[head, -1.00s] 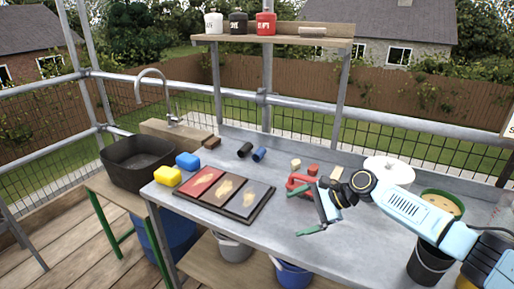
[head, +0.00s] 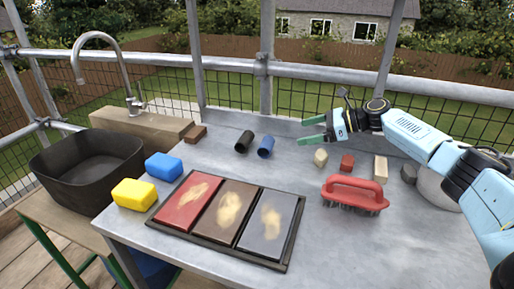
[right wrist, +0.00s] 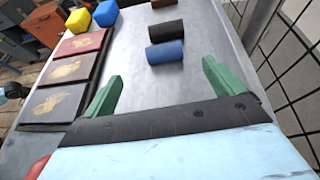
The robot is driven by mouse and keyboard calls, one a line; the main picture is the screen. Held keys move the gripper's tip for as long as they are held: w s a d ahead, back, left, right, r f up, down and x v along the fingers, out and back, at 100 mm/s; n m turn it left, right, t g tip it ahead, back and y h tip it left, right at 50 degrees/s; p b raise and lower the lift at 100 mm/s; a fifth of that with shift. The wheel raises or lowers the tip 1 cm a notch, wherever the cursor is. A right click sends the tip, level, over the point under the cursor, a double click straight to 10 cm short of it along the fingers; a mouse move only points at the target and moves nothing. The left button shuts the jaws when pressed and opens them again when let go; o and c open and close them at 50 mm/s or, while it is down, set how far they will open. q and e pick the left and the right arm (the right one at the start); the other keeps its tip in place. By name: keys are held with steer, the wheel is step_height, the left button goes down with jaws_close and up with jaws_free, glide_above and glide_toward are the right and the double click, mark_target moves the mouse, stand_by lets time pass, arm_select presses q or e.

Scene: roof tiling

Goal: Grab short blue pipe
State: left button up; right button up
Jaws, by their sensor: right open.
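The short blue pipe (head: 266,146) lies on the grey metal table towards the back, just right of a similar black pipe (head: 244,141). In the right wrist view the blue pipe (right wrist: 165,52) lies ahead of the fingers, beside the black pipe (right wrist: 166,31), with a small gap or touching; I cannot tell which. My right gripper (head: 312,130) is open and empty, to the right of the blue pipe and apart from it. Its green fingers (right wrist: 160,80) are spread wide in the wrist view. My left gripper is not in view.
A tray of three coloured panels (head: 228,219) lies in front. A yellow sponge (head: 134,194) and blue sponge (head: 164,167) sit left of it, near a black basin (head: 88,170). A red brush (head: 352,191) and several small blocks lie right. A railing (head: 330,71) runs behind the table.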

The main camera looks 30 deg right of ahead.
mark_target(269, 142)
steer(key=shift+w+a+f+b, duration=0.2)
steer(key=shift+w+f, duration=0.2)
steer(key=shift+w, duration=0.15)
steer(key=shift+w+a+f+b, duration=0.1)
steer(key=shift+w+a+f, duration=0.05)
steer(key=shift+w+f, duration=0.3)
steer(key=b+x, duration=0.1)
steer(key=x, duration=0.4)
steer(key=shift+w+a, duration=0.15)
steer(key=shift+a, duration=0.2)
steer(key=shift+w+a+f+b, duration=0.15)
steer(key=shift+w+a+b, duration=0.15)
steer(key=shift+a, duration=0.05)
steer(key=b+x, duration=0.1)
steer(key=x, duration=0.1)
steer(key=b+x, duration=0.1)
steer(key=x, duration=0.1)
steer(key=shift+s+f, duration=0.15)
steer(key=shift+f, duration=0.2)
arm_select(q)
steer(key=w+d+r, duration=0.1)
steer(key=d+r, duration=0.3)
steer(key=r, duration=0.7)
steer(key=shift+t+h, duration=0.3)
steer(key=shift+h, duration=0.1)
arm_select(e)
steer(key=shift+w+a+f, duration=0.15)
steer(key=shift+w+a, duration=0.2)
steer(key=shift+w, duration=0.05)
